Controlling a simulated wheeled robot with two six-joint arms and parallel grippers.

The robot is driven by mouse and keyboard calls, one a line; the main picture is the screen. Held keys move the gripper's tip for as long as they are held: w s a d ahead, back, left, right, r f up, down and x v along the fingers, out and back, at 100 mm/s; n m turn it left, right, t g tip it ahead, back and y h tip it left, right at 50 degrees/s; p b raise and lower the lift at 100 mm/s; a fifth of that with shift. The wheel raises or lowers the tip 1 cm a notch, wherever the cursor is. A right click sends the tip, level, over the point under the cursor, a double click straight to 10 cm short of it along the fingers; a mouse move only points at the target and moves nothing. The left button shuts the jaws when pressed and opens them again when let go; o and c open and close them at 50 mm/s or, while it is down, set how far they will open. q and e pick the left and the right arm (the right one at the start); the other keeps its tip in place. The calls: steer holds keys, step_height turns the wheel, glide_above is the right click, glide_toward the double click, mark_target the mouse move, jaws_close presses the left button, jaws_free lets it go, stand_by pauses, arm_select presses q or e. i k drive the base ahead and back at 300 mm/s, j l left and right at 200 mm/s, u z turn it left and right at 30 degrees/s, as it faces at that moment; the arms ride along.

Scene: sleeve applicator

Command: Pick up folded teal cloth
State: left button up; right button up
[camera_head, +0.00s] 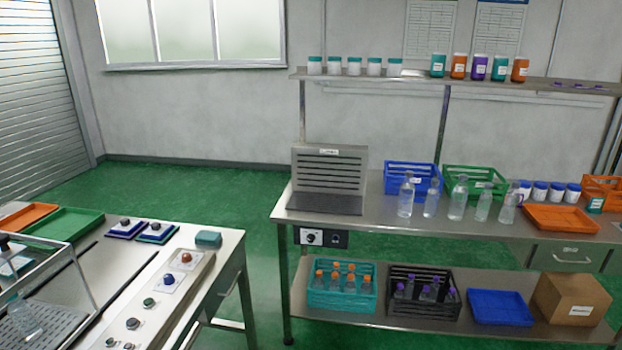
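A small folded teal cloth (208,239) lies on the far right corner of the steel bench (227,262) at the left. It is a low block with nothing on top of it. Neither of my grippers shows in the head view, so their state and distance from the cloth cannot be seen.
Beside the cloth is a control panel (140,318) with several knobs. A second bench (370,221) with bottles and crates stands right, across open green floor (190,185).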

mark_target(203, 237)
steer(key=u, duration=1.45)
steer(key=i+l+u, duration=0.1)
steer(key=i+l, duration=0.45)
steer(key=l, duration=0.2)
steer(key=u, duration=0.05)
